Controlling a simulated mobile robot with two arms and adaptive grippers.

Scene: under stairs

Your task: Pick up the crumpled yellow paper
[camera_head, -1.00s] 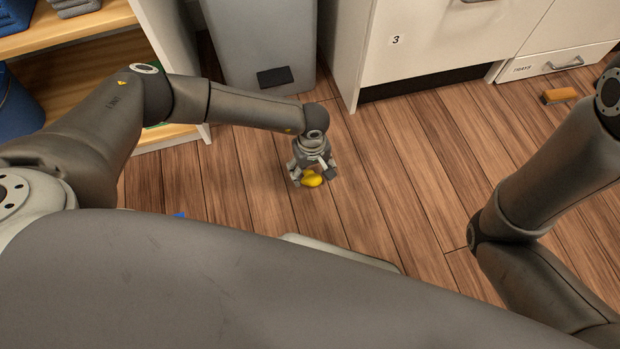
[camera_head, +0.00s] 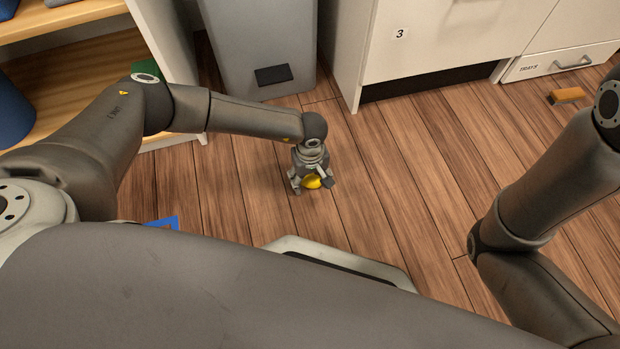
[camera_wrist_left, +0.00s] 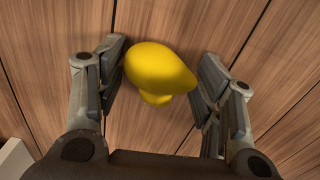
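The crumpled yellow paper (camera_head: 312,182) is a smooth-looking yellow lump between the fingers of my left gripper (camera_head: 311,185), low over the wooden floor. In the left wrist view, the yellow paper (camera_wrist_left: 158,72) fills most of the space between the two fingers of the left gripper (camera_wrist_left: 162,78). The fingers stand apart on either side, very close to it, and look open rather than clamped. Contact with the fingers is hard to tell. My right arm is at the right; its gripper is out of view.
A grey bin (camera_head: 258,50) and a white cabinet marked 3 (camera_head: 425,55) stand behind the gripper. A wooden shelf unit (camera_head: 80,85) is at the left. An orange-brown block (camera_head: 567,96) and a blue item (camera_head: 165,222) lie on the floor. Floor right of the gripper is clear.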

